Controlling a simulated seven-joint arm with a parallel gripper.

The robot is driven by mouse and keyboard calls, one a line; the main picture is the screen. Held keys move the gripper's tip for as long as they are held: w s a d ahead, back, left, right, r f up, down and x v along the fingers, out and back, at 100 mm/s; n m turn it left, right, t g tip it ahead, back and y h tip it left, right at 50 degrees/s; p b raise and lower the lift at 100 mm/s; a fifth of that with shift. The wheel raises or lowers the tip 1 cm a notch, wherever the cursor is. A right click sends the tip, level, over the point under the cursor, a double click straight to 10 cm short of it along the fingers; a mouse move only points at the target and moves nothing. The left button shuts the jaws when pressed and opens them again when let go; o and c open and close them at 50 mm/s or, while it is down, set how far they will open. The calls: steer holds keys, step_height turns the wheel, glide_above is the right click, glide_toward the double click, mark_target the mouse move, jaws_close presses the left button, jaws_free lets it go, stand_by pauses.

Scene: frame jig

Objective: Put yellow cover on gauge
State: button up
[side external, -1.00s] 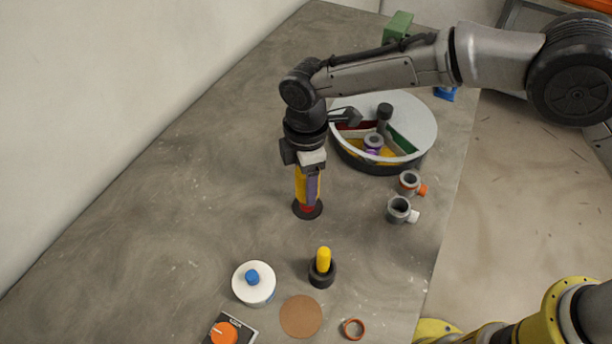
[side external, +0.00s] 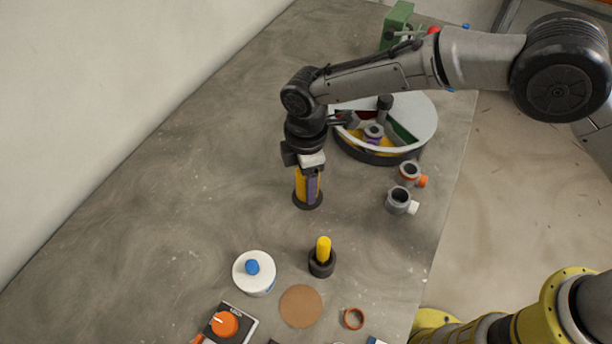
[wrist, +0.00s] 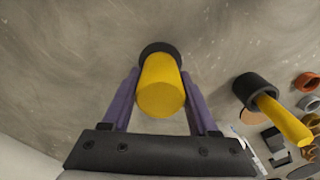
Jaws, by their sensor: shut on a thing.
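The yellow cover (side external: 299,184) is an upright yellow cylinder between the purple fingers of my gripper (side external: 309,188), which is shut on it. In the side view it reaches down to a round black base (side external: 307,204), which I take to be the gauge's. No red shows between cover and base, so the gauge's body is hidden. In the wrist view the cover (wrist: 161,92) stands between both fingers, with the black base (wrist: 160,48) behind its far end. Whether the cover is fully seated I cannot tell.
A second yellow cylinder (side external: 323,250) stands in a black holder (side external: 321,269) nearer the front. A white jar with blue knob (side external: 254,272), a brown disc (side external: 301,306) and an orange ring (side external: 354,318) lie nearby. A divided round tray (side external: 424,122) and grey fittings (side external: 400,203) stand right.

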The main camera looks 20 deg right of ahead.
steer(key=shift+f, duration=0.6)
steer(key=o, duration=1.5)
steer(key=shift+r, duration=0.1)
steer(key=shift+r, duration=0.65)
steer(key=shift+r, duration=3.55)
